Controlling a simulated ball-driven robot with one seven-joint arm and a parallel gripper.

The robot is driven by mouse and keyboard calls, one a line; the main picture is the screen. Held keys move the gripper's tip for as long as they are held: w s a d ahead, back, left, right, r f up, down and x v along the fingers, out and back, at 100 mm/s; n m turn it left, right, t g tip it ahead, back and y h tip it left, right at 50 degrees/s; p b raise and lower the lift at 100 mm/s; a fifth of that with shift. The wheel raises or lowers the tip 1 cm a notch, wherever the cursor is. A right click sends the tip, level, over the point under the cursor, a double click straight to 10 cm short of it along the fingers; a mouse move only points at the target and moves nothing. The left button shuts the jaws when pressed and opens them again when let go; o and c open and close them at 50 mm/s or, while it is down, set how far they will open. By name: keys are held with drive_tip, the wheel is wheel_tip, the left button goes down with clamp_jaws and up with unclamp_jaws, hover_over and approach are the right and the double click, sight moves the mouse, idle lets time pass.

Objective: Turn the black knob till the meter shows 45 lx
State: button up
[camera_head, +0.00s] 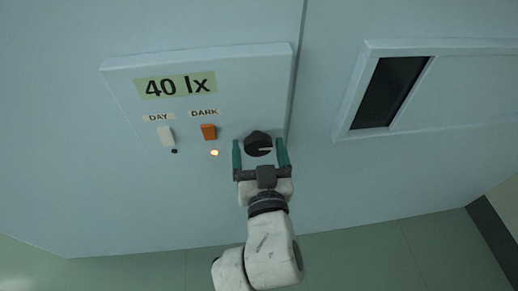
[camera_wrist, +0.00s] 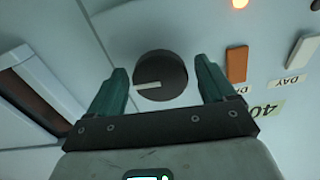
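The black knob (camera_head: 259,144) sits at the lower right of a pale panel (camera_head: 240,72) on the wall. It is round with a white pointer line, and it also shows in the wrist view (camera_wrist: 162,76). The meter (camera_head: 175,86) at the top of the panel reads 40 lx. My gripper (camera_head: 260,153) has its two green fingers on either side of the knob. In the wrist view the open fingers (camera_wrist: 160,85) show a gap on both sides of the knob, so they do not appear to touch it.
Left of the knob are an orange DARK switch (camera_head: 209,131) with a lit lamp (camera_head: 214,153) below and a white DAY switch (camera_head: 166,136) with a dark lamp (camera_head: 174,151). A framed dark window (camera_head: 390,92) is at right. The wall below the panel is clear.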

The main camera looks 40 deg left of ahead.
drive_tip(key=c, duration=0.9)
drive_tip(key=shift+n, duration=0.9)
drive_tip(key=o, duration=1)
drive_tip(key=shift+d, duration=0.15)
drive_tip(key=b+v, duration=0.1)
drive_tip(key=v, duration=0.9)
drive_tip(key=shift+s+d, duration=0.15)
drive_tip(key=shift+s, duration=0.15)
drive_tip(key=shift+w, duration=0.1)
